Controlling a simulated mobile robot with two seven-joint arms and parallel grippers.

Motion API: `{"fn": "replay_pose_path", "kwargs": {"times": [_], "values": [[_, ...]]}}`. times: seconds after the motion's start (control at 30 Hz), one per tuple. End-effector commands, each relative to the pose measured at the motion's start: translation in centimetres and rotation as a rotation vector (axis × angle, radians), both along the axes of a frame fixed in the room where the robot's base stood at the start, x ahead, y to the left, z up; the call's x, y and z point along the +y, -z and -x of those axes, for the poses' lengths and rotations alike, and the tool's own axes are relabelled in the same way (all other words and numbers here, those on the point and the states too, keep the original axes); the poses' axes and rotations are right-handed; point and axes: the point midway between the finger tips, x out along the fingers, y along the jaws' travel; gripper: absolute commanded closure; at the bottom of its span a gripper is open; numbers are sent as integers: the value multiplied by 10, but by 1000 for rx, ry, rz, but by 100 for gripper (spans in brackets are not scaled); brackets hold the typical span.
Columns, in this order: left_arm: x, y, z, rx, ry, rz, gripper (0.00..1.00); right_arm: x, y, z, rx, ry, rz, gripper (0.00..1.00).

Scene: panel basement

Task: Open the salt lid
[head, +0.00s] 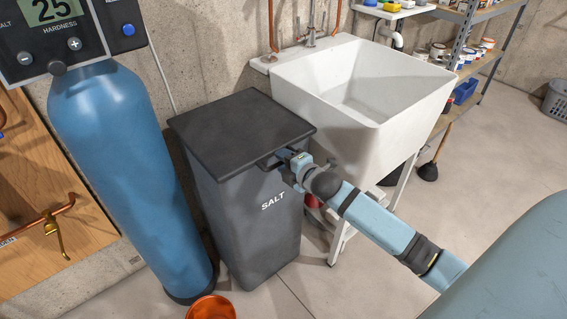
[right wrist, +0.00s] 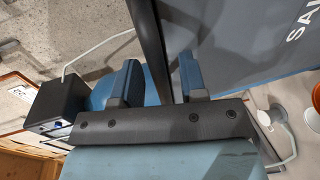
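The salt bin (head: 247,220) is a tall dark grey box marked SALT, standing between the blue tank and the sink. Its black lid (head: 240,128) lies flat and closed on top. My right gripper (head: 277,161) is at the lid's front edge, near the right corner. In the right wrist view, the two fingers of my right gripper (right wrist: 158,80) are apart, with the dark lid edge (right wrist: 151,45) running between them and a gap visible beside it. Whether a finger touches the lid cannot be told. My left gripper is not in view.
A blue tank (head: 125,170) with a control head stands close on the left. A white sink (head: 355,95) stands close on the right. An orange container (head: 211,308) is on the floor in front. A plunger (head: 430,168) and shelves are further right. Open floor lies at the right.

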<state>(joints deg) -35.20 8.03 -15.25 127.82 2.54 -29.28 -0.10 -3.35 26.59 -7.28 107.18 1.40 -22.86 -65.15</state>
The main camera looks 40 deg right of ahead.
Motion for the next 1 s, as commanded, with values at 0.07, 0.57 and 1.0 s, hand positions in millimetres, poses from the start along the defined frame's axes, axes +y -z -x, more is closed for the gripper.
{"fn": "replay_pose_path", "kwargs": {"times": [0.07, 0.57, 1.0], "values": [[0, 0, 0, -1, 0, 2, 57, 0, 1, -3, 0, 0, 0, 61], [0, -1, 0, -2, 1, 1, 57, 0, 1, -4, 1, 0, 0, 100], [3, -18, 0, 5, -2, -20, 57, 0, -21, -14, 32, -1, 3, 100]]}}
